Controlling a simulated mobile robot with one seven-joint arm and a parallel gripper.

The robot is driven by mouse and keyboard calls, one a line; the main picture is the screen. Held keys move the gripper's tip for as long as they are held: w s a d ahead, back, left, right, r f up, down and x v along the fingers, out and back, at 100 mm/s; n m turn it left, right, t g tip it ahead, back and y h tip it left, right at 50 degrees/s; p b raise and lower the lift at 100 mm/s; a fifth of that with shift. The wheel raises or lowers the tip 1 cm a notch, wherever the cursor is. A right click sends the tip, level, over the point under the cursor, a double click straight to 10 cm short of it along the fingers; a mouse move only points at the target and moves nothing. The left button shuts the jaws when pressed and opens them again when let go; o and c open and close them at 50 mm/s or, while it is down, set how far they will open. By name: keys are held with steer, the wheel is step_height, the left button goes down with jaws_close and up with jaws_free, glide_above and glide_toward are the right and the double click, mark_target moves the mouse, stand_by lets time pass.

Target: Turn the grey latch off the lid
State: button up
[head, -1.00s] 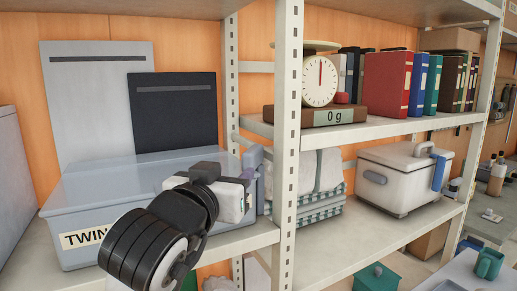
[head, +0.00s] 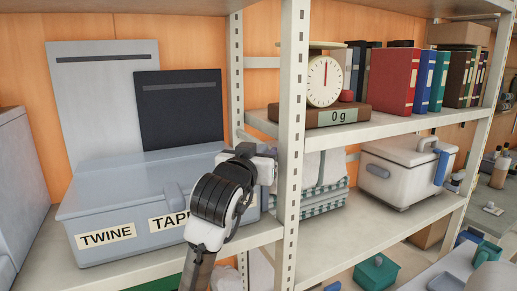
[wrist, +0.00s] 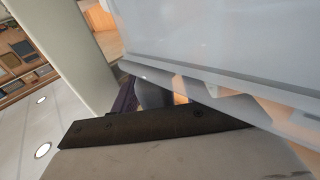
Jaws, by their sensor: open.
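A translucent grey-blue crate (head: 120,229) with a lid (head: 130,185) stands on the left shelf. Its front labels read TWINE and, partly covered by my arm, TAP. My gripper (head: 268,152) is at the crate's right end near lid height, beside the white shelf post; its fingertips are mostly hidden in the head view. In the wrist view the crate's pale edge (wrist: 225,60) runs diagonally close to my gripper. A small grey piece (wrist: 153,93) shows beneath that edge, next to a dark purple part; I cannot tell whether it is the latch. I see nothing held.
The shelf post (head: 292,130) stands just right of my gripper. Dark and grey boards (head: 180,110) lean behind the crate. Folded cloths (head: 322,195) and a white cooler box (head: 395,175) sit to the right. A scale (head: 324,80) and binders stand above.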

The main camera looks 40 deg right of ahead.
jaws_close()
stand_by(0.3)
steer(key=shift+d, duration=0.1)
steer(key=shift+s+d+n+t+y, duration=0.1)
steer(key=shift+s+n+t+y, duration=0.05)
steer(key=shift+n+t+y, duration=0.7)
steer(key=shift+s+d+n+t+y, duration=0.1)
steer(key=shift+n+t+y, duration=0.55)
steer(key=shift+t, duration=0.3)
jaws_free()
